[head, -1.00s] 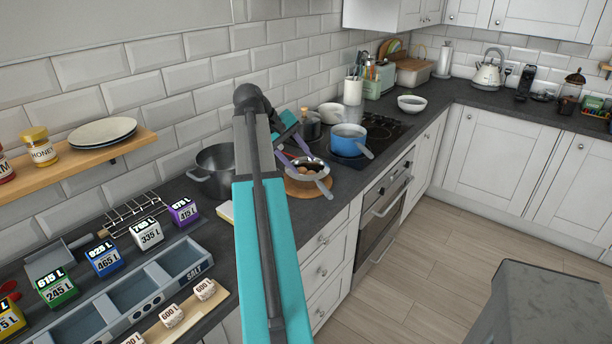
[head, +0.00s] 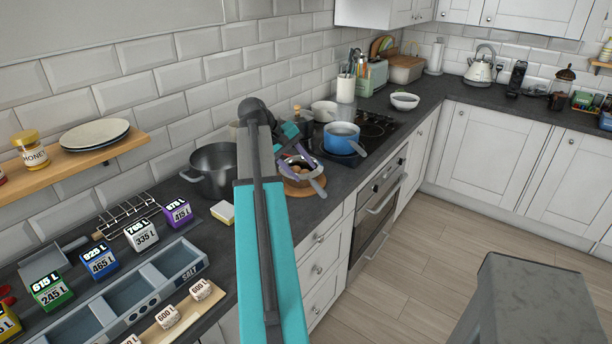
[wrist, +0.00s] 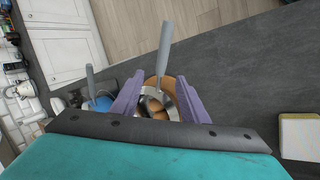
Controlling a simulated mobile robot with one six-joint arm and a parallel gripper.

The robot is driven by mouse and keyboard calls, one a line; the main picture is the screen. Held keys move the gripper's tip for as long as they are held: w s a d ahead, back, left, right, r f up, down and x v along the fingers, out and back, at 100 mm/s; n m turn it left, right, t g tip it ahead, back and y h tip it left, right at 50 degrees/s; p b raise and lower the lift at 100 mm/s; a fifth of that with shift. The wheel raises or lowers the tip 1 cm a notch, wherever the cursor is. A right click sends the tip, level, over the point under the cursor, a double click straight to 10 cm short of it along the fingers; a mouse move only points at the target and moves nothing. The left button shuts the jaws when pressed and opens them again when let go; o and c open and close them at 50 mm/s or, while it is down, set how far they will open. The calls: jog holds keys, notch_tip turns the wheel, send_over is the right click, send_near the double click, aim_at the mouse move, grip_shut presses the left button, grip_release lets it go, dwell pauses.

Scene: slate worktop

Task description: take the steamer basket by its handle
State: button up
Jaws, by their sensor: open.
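The steamer basket (head: 304,164) is a round metal basket with a long grey handle (head: 318,187). It sits on a round wooden board (head: 290,188) on the worktop, with brown, rounded things inside. In the wrist view, the basket (wrist: 171,108) shows between my purple fingers, and its handle (wrist: 165,45) reaches up beyond the fingertips. My gripper (wrist: 160,80) is open and empty, with the fingers apart on either side of the basket. In the head view, my gripper (head: 295,158) is above the basket's near side, partly hidden by my arm.
A blue saucepan (head: 341,130) with a grey handle stands on the hob just behind. A dark pot (head: 211,165) and a sponge (head: 222,211) are to the left. The worktop edge and drawers (head: 318,255) run along the right.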

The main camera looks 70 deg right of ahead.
aim_at(313, 182)
jog(key=shift+x, duration=1.9)
jog(key=shift+p, duration=0.3)
jog(key=shift+p+x, duration=0.95)
jog(key=shift+x, duration=1.7)
jog(key=shift+a, duration=0.15)
grip_shut()
